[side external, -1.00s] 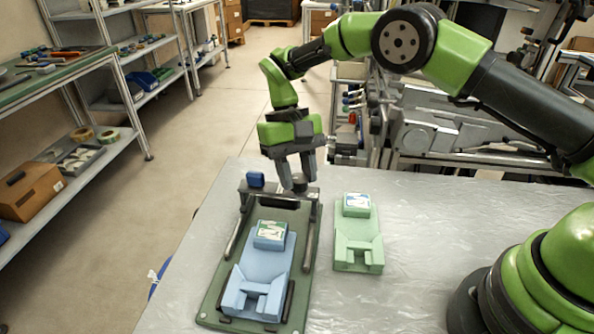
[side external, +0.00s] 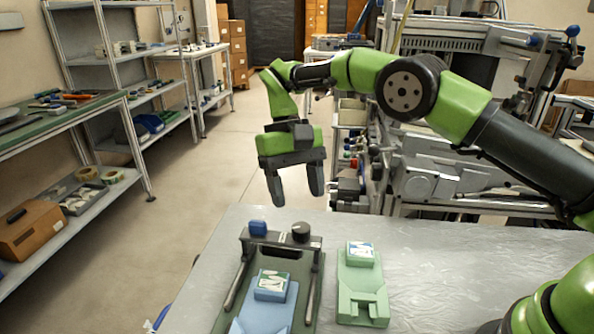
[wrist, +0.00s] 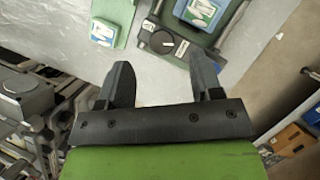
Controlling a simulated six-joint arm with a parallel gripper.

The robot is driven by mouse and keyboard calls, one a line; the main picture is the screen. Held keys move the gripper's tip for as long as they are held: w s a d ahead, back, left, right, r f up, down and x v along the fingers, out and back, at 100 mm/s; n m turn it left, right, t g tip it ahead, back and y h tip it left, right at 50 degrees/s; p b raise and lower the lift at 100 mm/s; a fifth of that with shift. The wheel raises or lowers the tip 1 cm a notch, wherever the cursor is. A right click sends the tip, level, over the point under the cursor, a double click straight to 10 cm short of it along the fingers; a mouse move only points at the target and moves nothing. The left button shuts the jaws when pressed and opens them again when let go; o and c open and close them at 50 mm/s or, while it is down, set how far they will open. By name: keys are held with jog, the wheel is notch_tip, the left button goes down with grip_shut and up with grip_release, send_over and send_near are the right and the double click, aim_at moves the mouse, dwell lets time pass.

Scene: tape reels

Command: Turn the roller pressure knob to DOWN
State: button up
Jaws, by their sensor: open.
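The black round knob (side external: 301,231) stands on the right end of the dark crossbar (side external: 280,240) of the green fixture board. In the wrist view the knob (wrist: 162,42) shows a pale mark on its top, beside a small white label too small to read. I cannot tell which setting it points to. My gripper (side external: 297,198) is open and empty above the knob, fingers pointing down, with a clear gap to it. In the wrist view my gripper (wrist: 160,62) has its fingers spread either side of the knob's position. Nothing hides the knob.
A blue holder with a labelled reel box (side external: 271,285) lies on the board. A green holder (side external: 362,300) with a similar box stands to the right. The bench (side external: 440,260) is clear farther right.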

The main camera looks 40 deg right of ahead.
jog(key=shift+r, duration=1.9)
jog(key=s+d+r+t, duration=0.3)
jog(key=s+r, duration=0.2)
jog(key=r, duration=0.2)
jog(key=s+d+r+t, duration=0.2)
jog(key=s+d+r, duration=0.15)
jog(key=r, duration=0.35)
jog(key=s+d+f+m+t+y, duration=0.1)
jog(key=s+t, duration=0.5)
jog(key=s, duration=0.8)
jog(key=shift+s+d+f+m+t, duration=0.25)
jog(key=shift+s+f+m+t, duration=0.05)
jog(key=shift+f, duration=0.35)
